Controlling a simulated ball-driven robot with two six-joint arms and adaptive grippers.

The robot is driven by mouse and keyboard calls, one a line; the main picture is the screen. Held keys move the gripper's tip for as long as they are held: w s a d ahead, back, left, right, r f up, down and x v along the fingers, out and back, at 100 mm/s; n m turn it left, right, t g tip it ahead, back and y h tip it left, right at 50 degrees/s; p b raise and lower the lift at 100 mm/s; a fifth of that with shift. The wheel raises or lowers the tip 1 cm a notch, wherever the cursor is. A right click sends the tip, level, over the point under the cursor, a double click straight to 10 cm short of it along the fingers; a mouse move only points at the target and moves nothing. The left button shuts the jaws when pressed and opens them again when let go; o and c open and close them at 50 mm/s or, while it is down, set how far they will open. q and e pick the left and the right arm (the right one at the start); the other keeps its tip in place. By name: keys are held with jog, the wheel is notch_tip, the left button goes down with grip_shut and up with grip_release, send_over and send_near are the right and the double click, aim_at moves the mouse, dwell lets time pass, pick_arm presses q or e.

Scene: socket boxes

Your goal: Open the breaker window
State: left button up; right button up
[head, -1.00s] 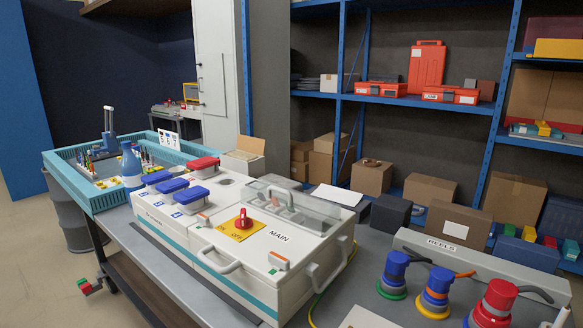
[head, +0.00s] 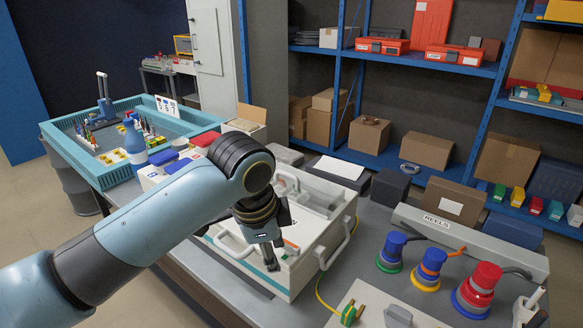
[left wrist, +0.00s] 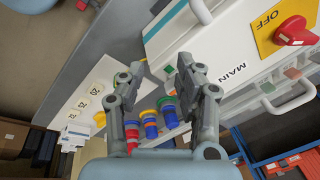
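The white MAIN breaker box (head: 278,284) stands on the bench in the head view, partly covered by my left arm. Its clear breaker window (head: 318,190) lies over the rear part of the top, behind my gripper. I cannot tell whether it is lifted at all. My left gripper (head: 278,238) is above the box's front right part. In the left wrist view the left gripper (left wrist: 158,78) is open with nothing between its fingers. That view also shows the red switch knob (left wrist: 296,32), its yellow OFF plate (left wrist: 267,22) and the MAIN label (left wrist: 235,73). My right gripper is not in view.
Blue, yellow and red plugs (head: 481,287) stand right of the box, before the grey REELS case (head: 440,222). A teal crate (head: 85,173) is at the left. Boxes and shelves fill the back.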

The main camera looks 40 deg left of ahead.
pick_arm(q)
jog(key=w+a+r+m, duration=0.4)
jog(key=w+a+r, duration=0.2)
jog(key=w, duration=0.3)
jog(key=m+p, duration=0.1)
jog(key=m, duration=0.4)
send_near(289, 175)
jog(key=shift+g, duration=0.3)
jog(key=f, duration=0.2)
jog(key=w+f, duration=0.1)
jog(key=f, duration=0.1)
jog(key=w+f+p, duration=0.1)
jog(key=f, duration=0.2)
jog(key=shift+a, duration=0.2)
jog(key=shift+w+f, duration=0.15)
jog(key=shift+f, duration=0.3)
jog(key=shift+c, duration=0.2)
grip_shut()
